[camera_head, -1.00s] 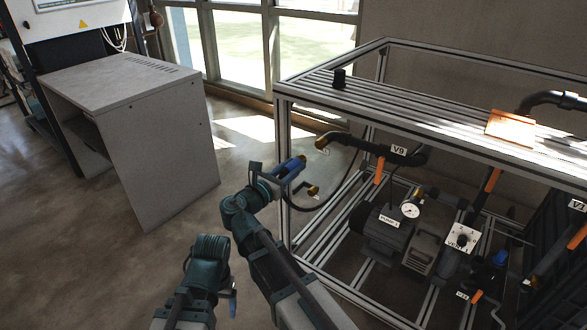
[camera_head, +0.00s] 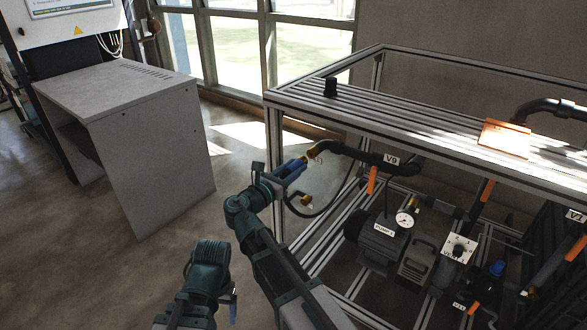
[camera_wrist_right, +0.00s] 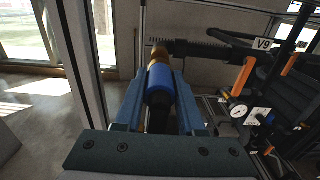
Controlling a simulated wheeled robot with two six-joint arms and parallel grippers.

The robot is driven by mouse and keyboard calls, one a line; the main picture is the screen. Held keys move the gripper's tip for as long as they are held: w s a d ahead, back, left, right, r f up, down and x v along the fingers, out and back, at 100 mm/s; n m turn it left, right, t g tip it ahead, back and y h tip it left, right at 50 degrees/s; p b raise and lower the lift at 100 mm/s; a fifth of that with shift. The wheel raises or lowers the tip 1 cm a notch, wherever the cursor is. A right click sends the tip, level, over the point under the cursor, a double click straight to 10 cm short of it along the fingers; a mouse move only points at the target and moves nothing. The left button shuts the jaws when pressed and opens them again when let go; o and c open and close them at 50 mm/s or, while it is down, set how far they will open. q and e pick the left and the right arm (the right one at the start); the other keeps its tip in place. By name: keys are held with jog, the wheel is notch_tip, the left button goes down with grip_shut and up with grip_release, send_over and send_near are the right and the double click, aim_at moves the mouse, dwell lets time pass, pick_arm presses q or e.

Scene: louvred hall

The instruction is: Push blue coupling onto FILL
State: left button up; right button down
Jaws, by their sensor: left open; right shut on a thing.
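My right gripper (camera_head: 281,173) is shut on the blue coupling (camera_head: 294,166), just outside the frame's near left corner. In the right wrist view the coupling (camera_wrist_right: 159,84) lies lengthwise between the fingers, black part towards me. A brass fitting (camera_head: 313,150) ends the black pipe tagged V9 and lies right at the coupling's far end; it also shows in the wrist view (camera_wrist_right: 160,56). I cannot tell whether they touch or are joined. No FILL label is readable. My left gripper (camera_head: 233,308) is open, low in the head view, with its fingers mostly hidden.
A second brass fitting (camera_head: 305,201) sits lower, by a black hose (camera_head: 330,207). The aluminium frame (camera_head: 272,150) has a post close to my right gripper. A pump (camera_head: 383,240), gauge (camera_head: 404,219) and orange-handled valves stand inside. A grey cabinet (camera_head: 150,160) stands left; floor between is clear.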

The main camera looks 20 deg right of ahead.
aim_at(288, 172)
jog(key=shift+w+d, duration=0.3)
dwell(0.5)
jog(key=shift+x, duration=1.25)
jog(key=shift+c, duration=2.2)
grip_release()
jog(key=shift+v, duration=3.6)
